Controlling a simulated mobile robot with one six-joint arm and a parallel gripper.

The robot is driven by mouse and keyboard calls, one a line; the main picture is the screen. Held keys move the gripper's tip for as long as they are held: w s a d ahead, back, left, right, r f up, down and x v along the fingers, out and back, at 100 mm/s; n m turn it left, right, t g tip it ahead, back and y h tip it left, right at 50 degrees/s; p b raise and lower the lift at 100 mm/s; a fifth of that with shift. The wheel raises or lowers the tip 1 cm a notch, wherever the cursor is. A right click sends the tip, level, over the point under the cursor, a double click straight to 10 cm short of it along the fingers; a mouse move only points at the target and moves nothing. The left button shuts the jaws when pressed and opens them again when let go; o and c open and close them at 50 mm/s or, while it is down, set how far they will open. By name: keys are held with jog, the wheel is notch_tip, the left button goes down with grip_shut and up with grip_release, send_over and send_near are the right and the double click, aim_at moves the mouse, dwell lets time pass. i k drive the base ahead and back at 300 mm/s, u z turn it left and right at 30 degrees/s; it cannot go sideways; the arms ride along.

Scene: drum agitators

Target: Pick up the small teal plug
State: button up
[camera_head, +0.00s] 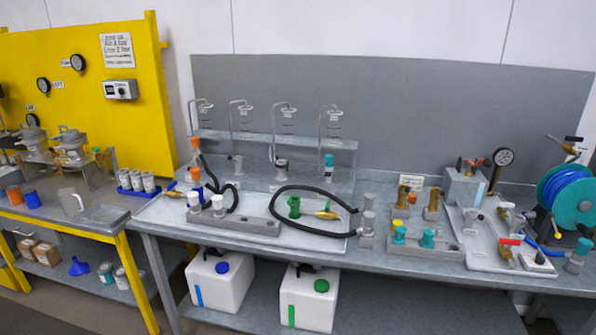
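Two small teal pieces stand side by side in a low grey tray (455,256) on the right part of the long grey bench. The left teal piece (399,235) looks slightly smaller than the right teal piece (428,239). Both look like plugs or caps; I cannot tell for sure which one is the small teal plug. Another teal piece (328,160) sits on the rightmost agitator stand at the back. My gripper is not in view.
Brass fittings (403,197) stand just behind the tray. A black hose (310,230) loops across the bench to its left. A plate with valves (500,235) and a teal hose reel (572,195) stand to its right. White jugs (308,297) sit on the shelf below.

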aim_at(329, 160)
jog(key=u, duration=0.15)
jog(key=k, duration=0.65)
jog(key=u, duration=0.65)
jog(key=i, duration=1.1)
jog(key=u, duration=0.45)
jog(key=i, duration=1.75)
jog(key=z, duration=0.1)
